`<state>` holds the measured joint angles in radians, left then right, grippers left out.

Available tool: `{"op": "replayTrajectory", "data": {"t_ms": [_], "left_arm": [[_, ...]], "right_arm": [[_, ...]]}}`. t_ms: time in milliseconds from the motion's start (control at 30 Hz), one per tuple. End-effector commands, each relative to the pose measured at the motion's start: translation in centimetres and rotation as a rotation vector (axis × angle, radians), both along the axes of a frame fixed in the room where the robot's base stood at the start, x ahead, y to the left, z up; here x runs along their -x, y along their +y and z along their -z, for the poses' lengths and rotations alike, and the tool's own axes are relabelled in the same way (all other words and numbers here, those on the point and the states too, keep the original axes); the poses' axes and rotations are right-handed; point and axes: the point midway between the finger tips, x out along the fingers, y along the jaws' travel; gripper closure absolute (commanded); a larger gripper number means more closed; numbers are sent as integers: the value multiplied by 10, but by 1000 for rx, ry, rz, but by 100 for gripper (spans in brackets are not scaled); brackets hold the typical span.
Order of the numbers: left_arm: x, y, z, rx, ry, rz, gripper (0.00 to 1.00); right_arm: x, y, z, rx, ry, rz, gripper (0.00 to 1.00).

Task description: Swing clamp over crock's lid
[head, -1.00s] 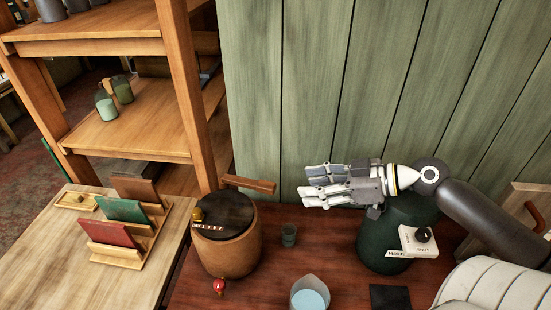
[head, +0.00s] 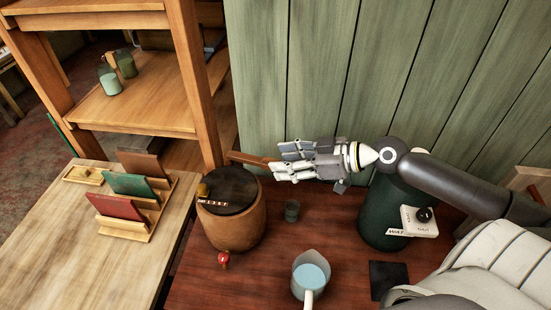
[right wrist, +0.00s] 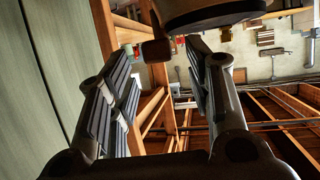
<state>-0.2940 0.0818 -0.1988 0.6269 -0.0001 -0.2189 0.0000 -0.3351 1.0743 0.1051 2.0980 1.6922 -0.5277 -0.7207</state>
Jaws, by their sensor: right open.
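The brown crock (head: 236,230) stands upright at the left of the red-brown table, with a dark round lid (head: 236,184) on top. A wooden clamp arm (head: 248,158) sticks out behind the lid, pointing right toward the wall and not across the lid. My right gripper (head: 279,163) is open beside the clamp's free end, its fingers pointing left; the fingers partly hide that end. In the right wrist view, the clamp's blunt end (right wrist: 155,51) shows between the fingertips, with the crock (right wrist: 212,14) at the top. Contact cannot be told. My left gripper is not in view.
A dark green canister (head: 385,215) is under my right arm. A red tap (head: 223,260) juts from the crock. The green plank wall (head: 330,80) rises close behind.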

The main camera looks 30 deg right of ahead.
Motion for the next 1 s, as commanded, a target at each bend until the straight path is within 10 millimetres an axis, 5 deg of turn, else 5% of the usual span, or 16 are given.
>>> {"op": "replayTrajectory", "data": {"t_ms": [733, 1000], "left_arm": [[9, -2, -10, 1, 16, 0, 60], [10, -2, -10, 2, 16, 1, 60]], "right_arm": [[-21, 19, 12, 0, 0, 0, 54], [-20, 19, 12, 0, 0, 0, 87]]}}
